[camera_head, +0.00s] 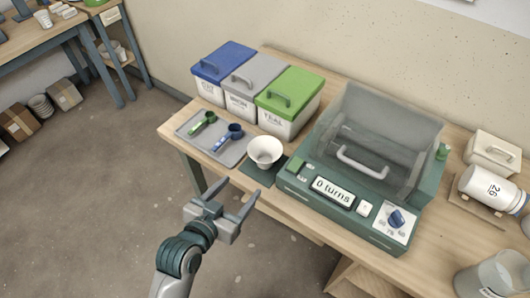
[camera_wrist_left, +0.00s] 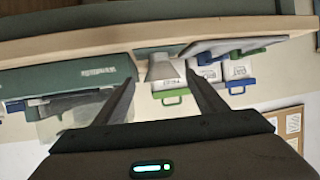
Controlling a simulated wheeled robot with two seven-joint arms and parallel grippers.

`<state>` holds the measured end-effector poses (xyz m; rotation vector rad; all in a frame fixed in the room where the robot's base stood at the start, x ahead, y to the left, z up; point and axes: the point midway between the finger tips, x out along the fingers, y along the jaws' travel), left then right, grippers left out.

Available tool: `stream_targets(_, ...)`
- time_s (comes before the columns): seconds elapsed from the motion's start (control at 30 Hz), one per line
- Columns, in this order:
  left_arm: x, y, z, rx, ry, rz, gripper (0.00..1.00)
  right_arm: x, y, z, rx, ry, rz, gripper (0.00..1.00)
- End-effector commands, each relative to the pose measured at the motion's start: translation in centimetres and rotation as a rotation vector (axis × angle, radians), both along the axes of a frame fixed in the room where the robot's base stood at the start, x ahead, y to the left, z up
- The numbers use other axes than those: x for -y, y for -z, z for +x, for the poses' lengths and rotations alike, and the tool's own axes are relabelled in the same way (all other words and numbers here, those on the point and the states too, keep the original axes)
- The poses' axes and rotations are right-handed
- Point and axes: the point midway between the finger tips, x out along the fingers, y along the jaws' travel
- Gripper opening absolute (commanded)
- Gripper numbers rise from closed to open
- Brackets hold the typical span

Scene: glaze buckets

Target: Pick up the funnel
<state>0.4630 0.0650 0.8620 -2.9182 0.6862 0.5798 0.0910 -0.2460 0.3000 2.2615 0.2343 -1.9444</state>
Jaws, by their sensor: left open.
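The funnel (camera_head: 265,152) is white and round with a wide open top. It stands on a dark green mat (camera_head: 258,173) at the table's front edge, between the grey tray and the machine. My left gripper (camera_head: 236,190) is open and empty, in front of the table edge, short of the funnel and apart from it. In the left wrist view, which is upside down, the funnel (camera_wrist_left: 162,68) shows between the two open fingers (camera_wrist_left: 161,90), farther off than their tips. My right gripper is in neither view.
A grey tray (camera_head: 222,158) with a green scoop (camera_head: 203,123) and a blue scoop (camera_head: 229,137) lies left of the funnel. Blue-, grey- and green-lidded buckets (camera_head: 287,112) stand behind. A green machine (camera_head: 325,205) with a clear cover stands close on the right.

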Motion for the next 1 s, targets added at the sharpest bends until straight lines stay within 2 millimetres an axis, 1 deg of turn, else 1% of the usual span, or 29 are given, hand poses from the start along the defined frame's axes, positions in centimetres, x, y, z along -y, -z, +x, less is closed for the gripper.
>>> stream_targets(0.03, 0.4, 0.1, 0.8, 0.0, 0.0, -0.001, 0.65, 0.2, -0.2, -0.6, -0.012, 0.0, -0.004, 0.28)
stream_targets(0.3, 2.4, 2.0, 4.8, -0.001, 0.0, 0.0, 0.65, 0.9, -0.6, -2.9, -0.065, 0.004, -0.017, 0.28)
stream_targets(0.5, 3.6, 3.1, 7.2, 0.0, 0.0, 0.001, 0.65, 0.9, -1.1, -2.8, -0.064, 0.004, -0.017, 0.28)
stream_targets(0.67, 4.0, 3.6, 8.0, 0.0, 0.0, 0.0, 0.65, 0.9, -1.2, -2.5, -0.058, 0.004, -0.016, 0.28)
stream_targets(1.0, 4.0, 3.7, 8.1, 0.0, 0.0, 0.001, 0.65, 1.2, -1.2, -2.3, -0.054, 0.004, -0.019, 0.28)
